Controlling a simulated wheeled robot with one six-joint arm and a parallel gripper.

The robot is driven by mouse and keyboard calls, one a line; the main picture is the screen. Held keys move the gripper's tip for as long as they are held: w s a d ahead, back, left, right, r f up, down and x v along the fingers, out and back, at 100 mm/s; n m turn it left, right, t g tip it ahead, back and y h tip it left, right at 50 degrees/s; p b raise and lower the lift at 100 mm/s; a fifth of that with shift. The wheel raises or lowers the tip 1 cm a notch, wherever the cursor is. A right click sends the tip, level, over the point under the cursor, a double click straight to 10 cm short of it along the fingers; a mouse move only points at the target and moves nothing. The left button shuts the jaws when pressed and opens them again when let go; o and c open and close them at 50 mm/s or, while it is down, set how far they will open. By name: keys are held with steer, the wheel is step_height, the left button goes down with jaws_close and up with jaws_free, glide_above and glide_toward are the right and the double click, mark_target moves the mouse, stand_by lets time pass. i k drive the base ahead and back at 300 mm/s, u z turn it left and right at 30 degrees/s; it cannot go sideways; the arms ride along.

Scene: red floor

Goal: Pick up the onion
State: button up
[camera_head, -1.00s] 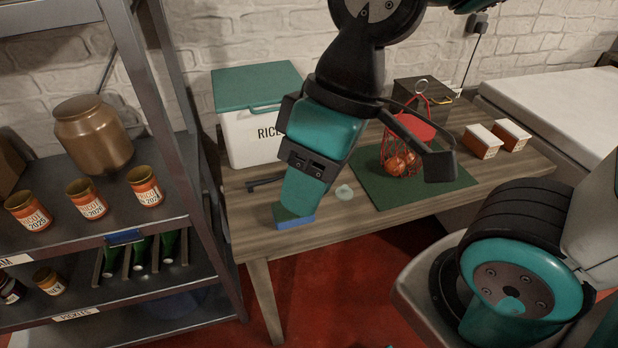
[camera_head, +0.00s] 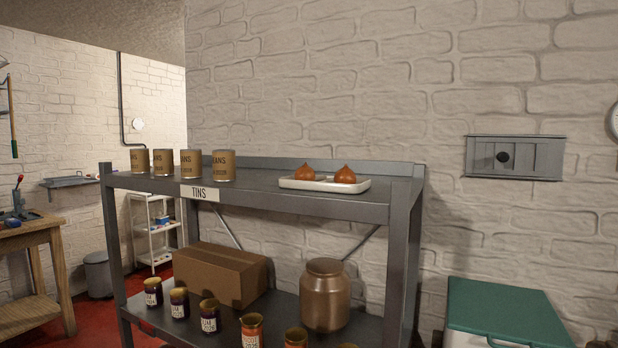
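Two orange-brown onions sit side by side on a white tray (camera_head: 320,186) on the top board of the grey metal shelf. The left onion (camera_head: 305,172) and the right onion (camera_head: 345,175) are both upright with pointed tops. They stand a little apart, toward the right end of the board. My gripper is not in this view, so I cannot tell whether it is open or shut, or where it is relative to the onions.
Several tins (camera_head: 191,164) stand at the left of the top board, above a TINS label (camera_head: 200,193). A cardboard box (camera_head: 220,275), a brown jar (camera_head: 325,295) and small jars fill the lower board. A green-lidded bin (camera_head: 507,312) stands right; a wooden bench (camera_head: 33,240) stands left.

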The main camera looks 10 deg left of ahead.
mark_target(304, 173)
steer(key=u, duration=0.35)
steer(key=k, duration=0.5)
steer(key=u, duration=1.3)
steer(key=i, duration=0.8)
steer(key=z, duration=0.65)
steer(key=i, duration=0.75)
steer(key=z, duration=0.7)
